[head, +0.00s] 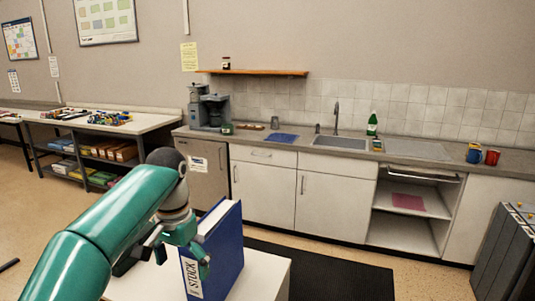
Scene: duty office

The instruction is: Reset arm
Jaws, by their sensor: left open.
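My left arm comes in from the lower left. Its left gripper (181,254) is open, low in front of the counter, over a white table top (265,276). A blue binder (226,250) with a white spine label reading STOCK stands upright on that table, right at the gripper. One finger overlaps the binder in the picture; I cannot tell whether it touches it. The other finger is to the left of the spine. My right gripper is out of view.
A kitchen counter (281,142) with sink (341,142), coffee machine (207,109), green bottle (372,124) and red mug (492,157) runs along the wall. A dark mat (330,277) lies on the floor. A shelved table (150,123) stands at left, dark cabinets (500,255) at right.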

